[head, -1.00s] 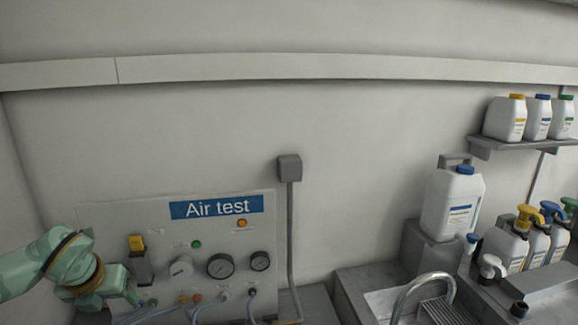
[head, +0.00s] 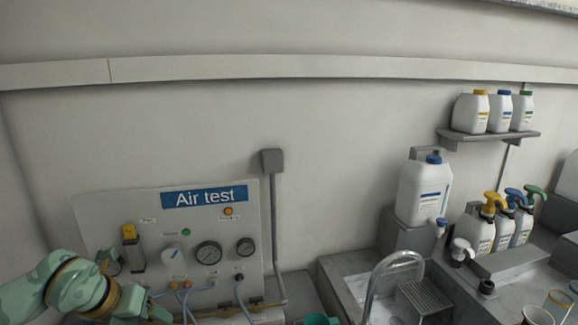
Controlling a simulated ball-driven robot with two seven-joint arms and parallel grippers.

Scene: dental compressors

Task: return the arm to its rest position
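My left arm comes in at the lower left of the head view, in front of the air test panel (head: 100,215). My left gripper (head: 150,308) is at the bottom edge, low in front of the panel. Its fingers are not clear enough to tell whether they are open or shut, or whether they hold anything. My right gripper is not in view. The panel carries a yellow switch (head: 130,233), a white knob (head: 172,253), two dark gauges (head: 209,254), a green light, an orange light and several hoses along its bottom.
A sink with a curved tap (head: 372,285) is right of the panel. A large white canister (head: 424,192) stands behind it. Several pump bottles (head: 480,235) stand farther right, below a wall shelf (head: 490,136) with 3 bottles. Cups (head: 537,316) are at the lower right corner.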

